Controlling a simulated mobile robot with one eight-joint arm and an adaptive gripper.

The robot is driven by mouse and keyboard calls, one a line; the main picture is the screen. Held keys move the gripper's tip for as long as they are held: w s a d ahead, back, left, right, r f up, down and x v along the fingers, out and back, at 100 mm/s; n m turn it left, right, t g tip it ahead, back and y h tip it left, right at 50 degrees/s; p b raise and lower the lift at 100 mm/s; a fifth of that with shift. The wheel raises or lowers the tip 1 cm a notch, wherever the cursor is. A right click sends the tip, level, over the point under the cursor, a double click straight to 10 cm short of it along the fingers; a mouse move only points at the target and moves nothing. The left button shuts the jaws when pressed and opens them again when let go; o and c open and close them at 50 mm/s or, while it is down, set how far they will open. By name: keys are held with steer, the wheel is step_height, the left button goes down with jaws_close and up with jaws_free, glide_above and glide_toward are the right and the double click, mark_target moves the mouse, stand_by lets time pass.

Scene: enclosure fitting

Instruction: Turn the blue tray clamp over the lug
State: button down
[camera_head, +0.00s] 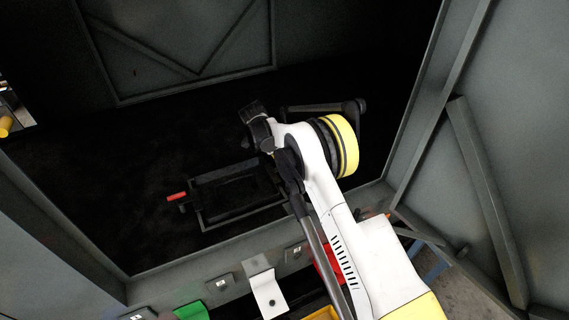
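A dark rectangular tray (205,216) lies on the black floor of the enclosure, left of my arm. A red clamp or handle piece (176,196) sticks out beside its left edge. I see no blue clamp, and I cannot make out a lug in the dark. My white arm with a yellow band reaches in over the front edge and covers the tray's right end. A small dark part (256,120) at the arm's far end may be my gripper; its fingers cannot be made out.
Grey walls (180,40) enclose the dark space. Along the front edge are a white bent plate (267,293), a green bin (190,311), a red bin (327,266) and small labelled blocks (221,283). A dark bar (315,107) lies behind my arm. The floor left of the tray looks clear.

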steer(key=shift+d, duration=0.1)
stand_by(0.4)
steer(key=c, duration=1.4)
jaws_free()
steer(key=shift+w, duration=0.1)
steer(key=v, duration=1.2)
